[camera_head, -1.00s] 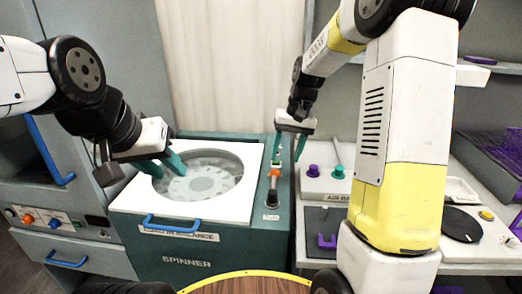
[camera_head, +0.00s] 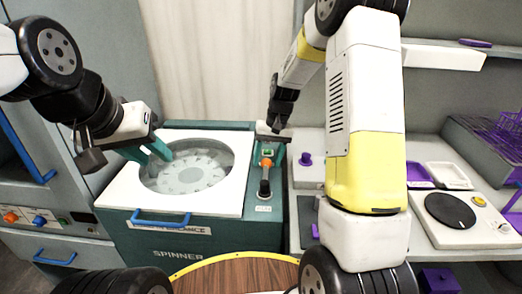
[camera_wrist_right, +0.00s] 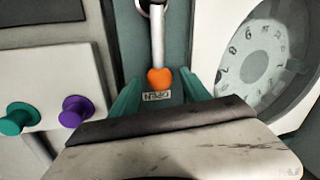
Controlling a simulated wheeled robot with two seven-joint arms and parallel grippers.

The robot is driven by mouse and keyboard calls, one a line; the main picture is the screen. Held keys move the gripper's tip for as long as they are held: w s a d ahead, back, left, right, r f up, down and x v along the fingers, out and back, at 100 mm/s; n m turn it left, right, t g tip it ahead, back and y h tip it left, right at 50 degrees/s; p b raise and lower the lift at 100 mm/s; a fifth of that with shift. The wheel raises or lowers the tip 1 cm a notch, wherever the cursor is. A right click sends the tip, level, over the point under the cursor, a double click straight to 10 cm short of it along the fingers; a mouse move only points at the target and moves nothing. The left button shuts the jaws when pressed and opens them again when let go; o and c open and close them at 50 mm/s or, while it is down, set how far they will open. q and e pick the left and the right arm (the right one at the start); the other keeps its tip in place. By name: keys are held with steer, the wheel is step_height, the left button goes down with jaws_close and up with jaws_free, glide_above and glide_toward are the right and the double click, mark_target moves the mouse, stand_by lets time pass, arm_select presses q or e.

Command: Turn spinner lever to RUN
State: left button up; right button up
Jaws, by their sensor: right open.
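The spinner (camera_head: 165,242) is a teal box with a white top and a round basin. A nearer label (camera_head: 264,209) is too small to read. My right gripper (camera_head: 269,156) is open, its teal fingers on either side of the knob, which shows between them in the right wrist view (camera_wrist_right: 160,78). My left gripper (camera_head: 150,157) appears open, over the basin's left rim.
A blue handle (camera_head: 160,220) is on the spinner's front edge. A purple knob (camera_head: 304,160) stands right of the lever; the wrist view also shows a teal knob (camera_wrist_right: 20,117). A white unit with a black disc (camera_head: 450,210) is further right.

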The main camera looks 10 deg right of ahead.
steer(key=shift+c, duration=0.2)
jaws_close()
stand_by(1.2)
